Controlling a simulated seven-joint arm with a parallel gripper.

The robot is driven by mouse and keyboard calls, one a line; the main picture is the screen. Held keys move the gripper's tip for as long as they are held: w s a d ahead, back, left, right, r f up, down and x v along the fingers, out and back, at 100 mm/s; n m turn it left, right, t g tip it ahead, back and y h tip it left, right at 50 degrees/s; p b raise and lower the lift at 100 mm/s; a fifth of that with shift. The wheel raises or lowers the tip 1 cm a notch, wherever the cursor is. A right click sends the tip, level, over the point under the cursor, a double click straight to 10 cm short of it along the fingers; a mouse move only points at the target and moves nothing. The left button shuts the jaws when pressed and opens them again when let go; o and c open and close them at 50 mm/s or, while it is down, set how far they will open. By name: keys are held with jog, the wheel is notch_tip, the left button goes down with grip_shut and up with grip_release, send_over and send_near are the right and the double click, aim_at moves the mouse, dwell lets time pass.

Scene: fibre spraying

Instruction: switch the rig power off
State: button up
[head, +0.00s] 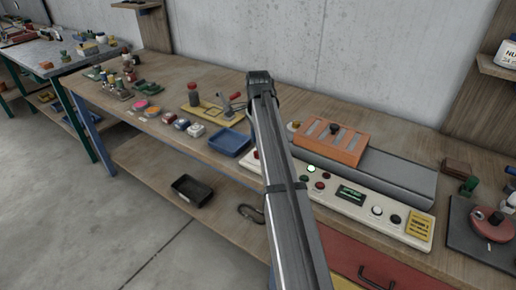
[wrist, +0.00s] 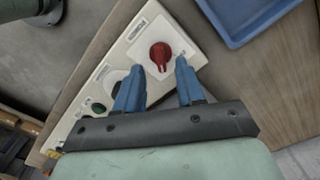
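A red rotary knob (wrist: 160,55) sits on a white plate at one end of the cream control panel (wrist: 140,29) in the wrist view. Its raised grip bar points roughly toward my gripper (wrist: 159,67). My gripper's blue fingers are open, with one tip at either side of the knob's near edge. I see no clear contact, and the height gap is hard to judge.
A blue tray (head: 229,142) lies beside the panel's knob end. An orange block (head: 331,143) on a grey bed stands behind the panel. Other panel controls include a white button (head: 377,211) and a dark button (head: 395,219). Small items stand farther left on the bench.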

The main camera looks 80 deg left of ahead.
jog(key=shift+f, duration=2)
jog(key=shift+c, duration=0.4)
grip_shut()
